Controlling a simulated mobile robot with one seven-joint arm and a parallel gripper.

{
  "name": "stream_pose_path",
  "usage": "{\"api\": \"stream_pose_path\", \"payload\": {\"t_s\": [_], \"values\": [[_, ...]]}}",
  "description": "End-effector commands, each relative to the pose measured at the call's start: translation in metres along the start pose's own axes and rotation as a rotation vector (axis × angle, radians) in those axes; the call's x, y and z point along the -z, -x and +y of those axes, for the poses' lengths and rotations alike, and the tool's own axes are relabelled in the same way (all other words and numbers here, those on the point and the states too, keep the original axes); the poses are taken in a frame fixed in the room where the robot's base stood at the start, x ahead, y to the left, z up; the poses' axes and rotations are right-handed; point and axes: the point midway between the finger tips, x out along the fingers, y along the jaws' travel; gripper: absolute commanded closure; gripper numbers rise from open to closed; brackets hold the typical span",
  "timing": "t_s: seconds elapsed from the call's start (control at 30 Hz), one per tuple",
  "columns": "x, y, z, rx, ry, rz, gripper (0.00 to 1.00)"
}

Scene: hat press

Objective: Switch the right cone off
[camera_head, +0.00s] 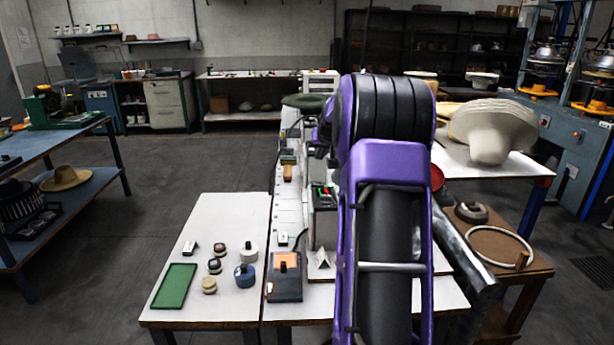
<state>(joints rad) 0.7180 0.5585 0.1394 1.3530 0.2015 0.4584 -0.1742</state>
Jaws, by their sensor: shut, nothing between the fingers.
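My purple and black arm (385,215) rises through the middle of the picture and covers much of the worktable. My gripper is not visible; the arm hides that area. A dark control box (324,215) with a red and a green light or switch on top stands on the table just left of my arm. Its right side is hidden. I cannot make out which thing is the right cone or its switch; it may be behind my arm. A small metallic wedge-shaped piece (321,259) sits in front of the box.
The white table (220,215) holds a green tray (174,286), several small round pieces and an orange-topped dark box (285,278). Stacked pale hat shapes (490,130) stand on a table at right. A brown stand (497,246) is nearer.

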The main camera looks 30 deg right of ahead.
Motion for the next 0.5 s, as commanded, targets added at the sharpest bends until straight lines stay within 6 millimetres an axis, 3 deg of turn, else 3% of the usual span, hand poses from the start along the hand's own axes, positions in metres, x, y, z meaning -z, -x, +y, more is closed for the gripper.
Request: {"api": "stream_pose_path", "payload": {"t_s": [0.13, 0.5], "values": [[-0.0011, -0.0016, 0.0138, -0.007, -0.004, -0.004, 1.0], [-0.0013, -0.0043, 0.0135, -0.007, -0.004, -0.004, 1.0]]}}
